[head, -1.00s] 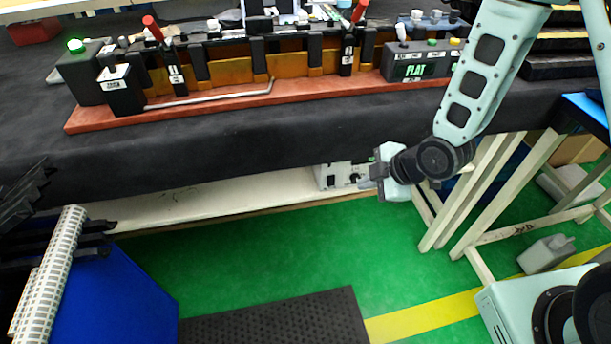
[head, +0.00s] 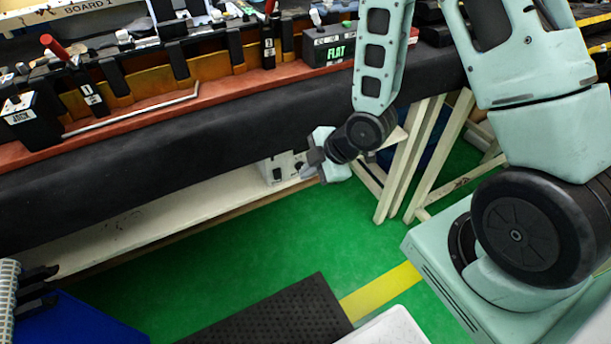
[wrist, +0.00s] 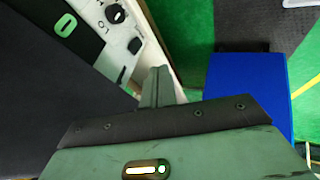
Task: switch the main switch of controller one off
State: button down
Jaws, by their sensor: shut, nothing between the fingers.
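The controller is a white box (head: 283,168) on the low white shelf under the bench, with dark controls on its front. In the wrist view its white panel (wrist: 112,44) shows at the upper left, with a black oval switch (wrist: 115,13) beside small markings and another black control (wrist: 135,46) nearer the fingers. I cannot tell which position the switch is in. My gripper (head: 313,157) is in front of the box's right side in the head view. Its fingers (wrist: 157,86) are shut and empty, just beside the panel; contact cannot be told.
The bench's black cloth (head: 200,140) hangs above the shelf (head: 150,215). A white-legged stand (head: 400,175) is close right of my gripper. A blue box (wrist: 245,95) shows in the wrist view. Green floor (head: 240,250) is open in front, with a black mat (head: 275,315).

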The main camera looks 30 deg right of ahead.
aim_at(277, 174)
jog(key=shift+w+a+f+b, duration=0.5)
jog(key=shift+w+f+b, duration=0.85)
jog(key=shift+b, duration=0.2)
jog(key=shift+w+a+f+b, duration=0.55)
jog(key=shift+w+f+b, duration=0.7)
jog(key=shift+f+b, duration=0.2)
jog(key=shift+w+a+f+b, duration=0.5)
jog(key=shift+w+f+b, duration=0.85)
jog(key=shift+b, duration=0.25)
